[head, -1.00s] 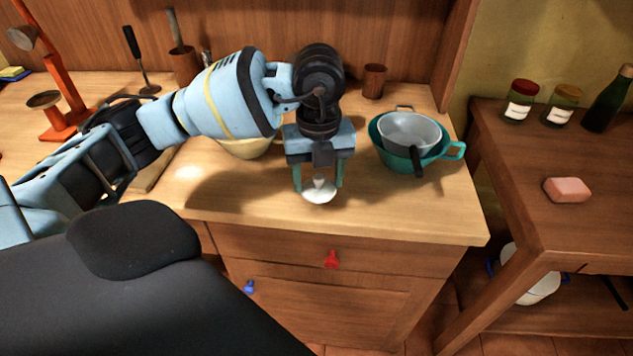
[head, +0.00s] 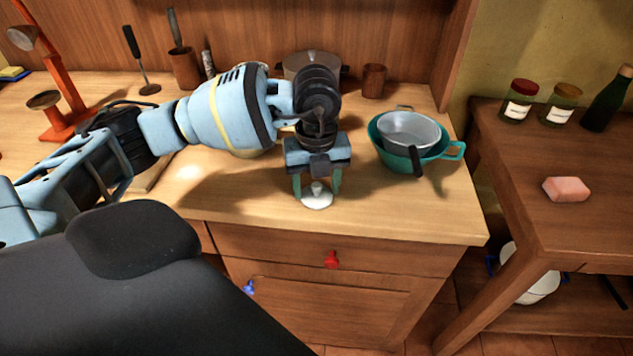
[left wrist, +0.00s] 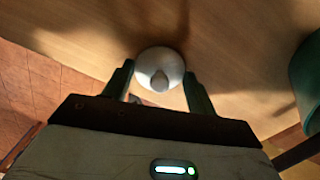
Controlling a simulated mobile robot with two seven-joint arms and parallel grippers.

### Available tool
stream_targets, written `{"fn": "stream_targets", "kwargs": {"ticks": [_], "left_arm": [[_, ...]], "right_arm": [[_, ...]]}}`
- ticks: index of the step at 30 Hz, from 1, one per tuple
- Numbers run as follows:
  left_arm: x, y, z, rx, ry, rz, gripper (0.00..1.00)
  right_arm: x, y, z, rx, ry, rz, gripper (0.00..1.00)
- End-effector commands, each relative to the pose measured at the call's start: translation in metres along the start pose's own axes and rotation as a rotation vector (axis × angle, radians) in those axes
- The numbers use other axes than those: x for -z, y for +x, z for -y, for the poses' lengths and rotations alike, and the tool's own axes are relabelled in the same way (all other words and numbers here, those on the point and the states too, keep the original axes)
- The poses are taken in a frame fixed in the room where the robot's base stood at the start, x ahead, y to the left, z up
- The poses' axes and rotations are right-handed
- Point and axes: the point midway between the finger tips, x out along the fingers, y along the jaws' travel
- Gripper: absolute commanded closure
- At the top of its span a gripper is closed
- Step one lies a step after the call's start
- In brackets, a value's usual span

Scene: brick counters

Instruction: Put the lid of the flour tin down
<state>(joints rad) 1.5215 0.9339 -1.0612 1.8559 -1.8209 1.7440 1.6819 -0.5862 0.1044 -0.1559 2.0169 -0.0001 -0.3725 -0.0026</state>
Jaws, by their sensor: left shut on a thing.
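The lid (head: 316,201) is a small white disc with a rounded knob, near the front of the wooden counter (head: 400,215). My left gripper (head: 317,188) points down and is shut on the lid. In the left wrist view the lid (left wrist: 161,66) lies between the two green fingers, knob towards the camera. The lid is low over the counter; I cannot tell if it touches. I cannot make out the flour tin. My right gripper is not in view.
A teal colander (head: 441,153) with a grey pan (head: 408,129) stands right of the gripper. A lidded pot (head: 305,62) and a brown cup (head: 374,80) stand behind. The counter's front edge is close to the lid. Bare wood lies left of the lid.

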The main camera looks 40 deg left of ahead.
Motion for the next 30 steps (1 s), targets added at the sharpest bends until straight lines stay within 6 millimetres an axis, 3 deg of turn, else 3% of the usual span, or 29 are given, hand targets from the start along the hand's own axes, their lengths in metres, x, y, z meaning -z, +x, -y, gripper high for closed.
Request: {"fn": "stream_targets", "kwargs": {"ticks": [1, 2, 7, 19, 30], "left_arm": [[0.0, 0.002, 0.0, -0.001, 0.0, -0.001, 0.64], [0.0, 0.003, 0.0, -0.001, 0.0, -0.001, 0.42], [0.0, 0.002, 0.0, 0.0, 0.001, -0.001, 0.21], [0.0, -0.007, 0.001, 0.002, 0.001, 0.0, 0.21], [0.0, -0.076, 0.001, 0.005, 0.0, 0.001, 0.21]], "right_arm": [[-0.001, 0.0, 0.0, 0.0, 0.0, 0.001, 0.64], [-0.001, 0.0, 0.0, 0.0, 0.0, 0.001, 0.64], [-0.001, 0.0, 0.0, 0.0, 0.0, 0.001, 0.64], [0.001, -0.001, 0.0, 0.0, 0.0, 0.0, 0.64], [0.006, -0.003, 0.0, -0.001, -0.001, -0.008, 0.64]]}}
